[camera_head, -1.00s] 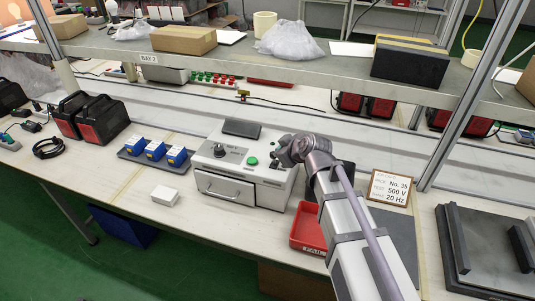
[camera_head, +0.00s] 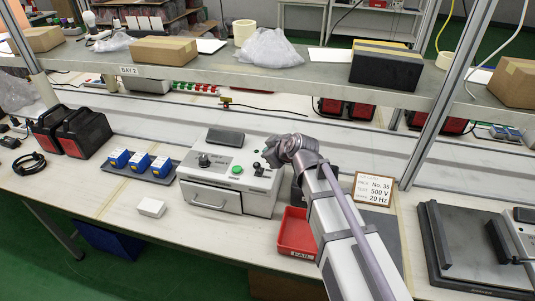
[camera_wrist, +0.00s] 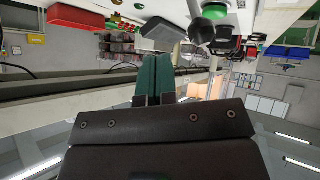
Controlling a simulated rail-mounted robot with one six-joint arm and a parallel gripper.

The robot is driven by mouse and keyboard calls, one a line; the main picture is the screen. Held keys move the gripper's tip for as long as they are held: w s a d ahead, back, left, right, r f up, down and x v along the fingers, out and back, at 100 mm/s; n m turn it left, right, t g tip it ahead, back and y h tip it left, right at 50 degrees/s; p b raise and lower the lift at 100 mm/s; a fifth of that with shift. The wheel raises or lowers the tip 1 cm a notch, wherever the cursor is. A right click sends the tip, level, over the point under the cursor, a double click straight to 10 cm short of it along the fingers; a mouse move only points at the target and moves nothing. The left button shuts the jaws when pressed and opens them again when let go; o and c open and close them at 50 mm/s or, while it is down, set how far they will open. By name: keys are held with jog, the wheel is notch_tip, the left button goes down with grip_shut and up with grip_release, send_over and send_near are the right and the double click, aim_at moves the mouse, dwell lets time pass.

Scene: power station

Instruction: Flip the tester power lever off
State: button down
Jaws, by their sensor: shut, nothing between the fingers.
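The tester (camera_head: 225,196) is a white box with a front drawer, standing on the bench in the head view. Its top carries a black knob, a green button (camera_head: 237,170) and a small black lever (camera_head: 260,168) near the right edge. My gripper (camera_head: 268,152) is just behind and right of the lever, and its fingertips are hard to make out there. The wrist view appears upside down. It shows my gripper's dark green fingers (camera_wrist: 158,62) shut together and empty. A dark ball-ended lever (camera_wrist: 202,31) is apart from them, above right in the picture. I cannot tell the lever's position.
A red tray (camera_head: 296,232) is beside the tester under my arm. A sign (camera_head: 374,188) stands to the right. Blue blocks (camera_head: 140,162) on a tray and a white box (camera_head: 151,207) are to the left. A shelf (camera_head: 215,88) runs above the back.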

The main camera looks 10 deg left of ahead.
jog(key=w+d+p+v, duration=0.1)
jog(key=p+v, duration=0.5)
jog(key=v, duration=0.5)
jog(key=shift+d, duration=0.3)
jog(key=shift+w+r, duration=0.1)
jog(key=s+d+f+m+g+h, duration=0.3)
jog(key=s+d+m, duration=0.3)
jog(key=d, duration=0.3)
jog(key=s+d+f+m+g+h, duration=0.3)
jog(key=s+d+m, duration=0.3)
jog(key=d, duration=0.4)
jog(key=shift+s+d+f+g+h, duration=0.3)
jog(key=shift+s+g+h, duration=0.2)
jog(key=shift+s+g, duration=0.3)
